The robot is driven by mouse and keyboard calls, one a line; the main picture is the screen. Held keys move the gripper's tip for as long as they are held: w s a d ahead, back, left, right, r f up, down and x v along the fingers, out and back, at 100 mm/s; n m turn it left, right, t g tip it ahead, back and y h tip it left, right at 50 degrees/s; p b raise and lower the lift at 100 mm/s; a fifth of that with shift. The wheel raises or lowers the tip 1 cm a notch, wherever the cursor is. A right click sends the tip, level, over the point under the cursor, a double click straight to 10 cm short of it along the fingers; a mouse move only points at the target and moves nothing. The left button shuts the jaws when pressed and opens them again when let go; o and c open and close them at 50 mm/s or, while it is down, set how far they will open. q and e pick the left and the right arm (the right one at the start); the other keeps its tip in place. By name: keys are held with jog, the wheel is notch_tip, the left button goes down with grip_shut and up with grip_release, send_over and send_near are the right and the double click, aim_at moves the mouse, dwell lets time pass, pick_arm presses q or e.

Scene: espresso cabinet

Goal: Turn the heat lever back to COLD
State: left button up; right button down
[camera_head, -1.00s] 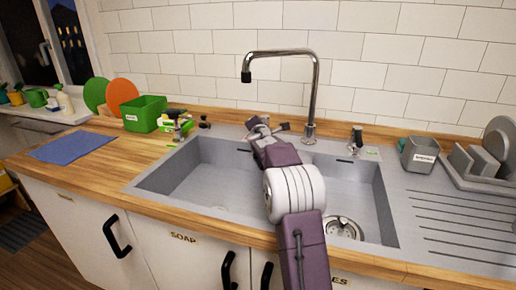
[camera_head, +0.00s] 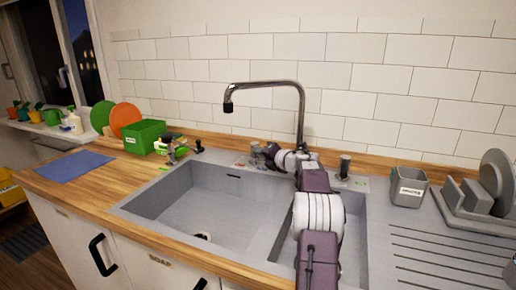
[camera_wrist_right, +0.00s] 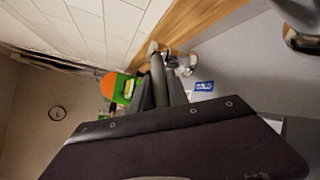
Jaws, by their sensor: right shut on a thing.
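My right gripper (camera_head: 268,153) is at the back rim of the sink, left of the tap's base. It is shut on a small part there, apparently the heat lever, which the fingers mostly hide. In the right wrist view the gripper's fingertips (camera_wrist_right: 157,52) reach the fitting on the rim, with a small metal part (camera_wrist_right: 184,67) beside them. A blue label (camera_wrist_right: 204,87) lies on the grey surface near the fingers. Small red marks (camera_head: 241,165) show on the rim left of the gripper in the head view. The lever's exact angle cannot be told. My left gripper is out of view.
The tall metal tap (camera_head: 301,115) rises close behind my right wrist. A dark knob (camera_head: 345,166) stands right of it. The green box (camera_head: 144,136) and a blue cloth (camera_head: 75,165) are at left. A grey cup (camera_head: 408,188) and dish rack (camera_head: 465,203) are at right.

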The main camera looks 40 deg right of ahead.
jog(key=shift+s+d+r+n+y+p, duration=0.1)
jog(key=shift+d+r+n+y+p, duration=0.15)
jog(key=shift+y+p, duration=0.2)
jog(key=c, duration=1.6)
grip_release()
jog(key=o, duration=0.3)
jog(key=shift+f, duration=0.2)
jog(key=v, duration=0.9)
